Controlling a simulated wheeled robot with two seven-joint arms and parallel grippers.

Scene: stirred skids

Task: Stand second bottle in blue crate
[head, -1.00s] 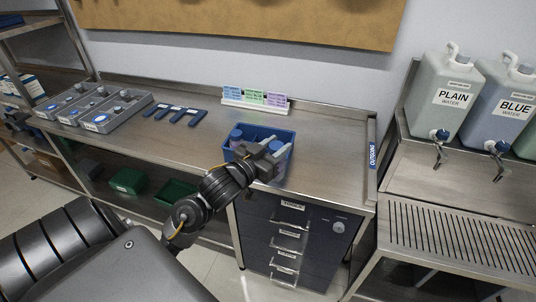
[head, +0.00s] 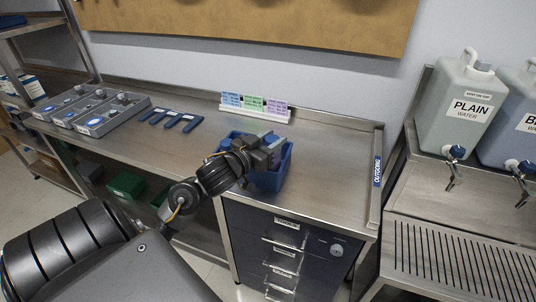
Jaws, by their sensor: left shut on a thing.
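The blue crate (head: 283,176) stands on the steel bench, near its front edge above the drawer unit. My left gripper (head: 272,146) is over the crate, shut on a bottle (head: 262,164). Only a little of the bottle shows, pale and purplish, beside the gripper and inside the crate's outline. I cannot tell whether its base touches the crate floor. My arm and gripper hide the left part of the crate and any other bottle there. My right gripper is not in view.
A card holder with coloured cards (head: 254,107) stands behind the crate. Several blue flat pieces (head: 170,119) and grey trays (head: 96,112) lie to the left. The bench right of the crate is clear up to the OUTGOING strip (head: 377,170). Water containers (head: 465,105) stand at right.

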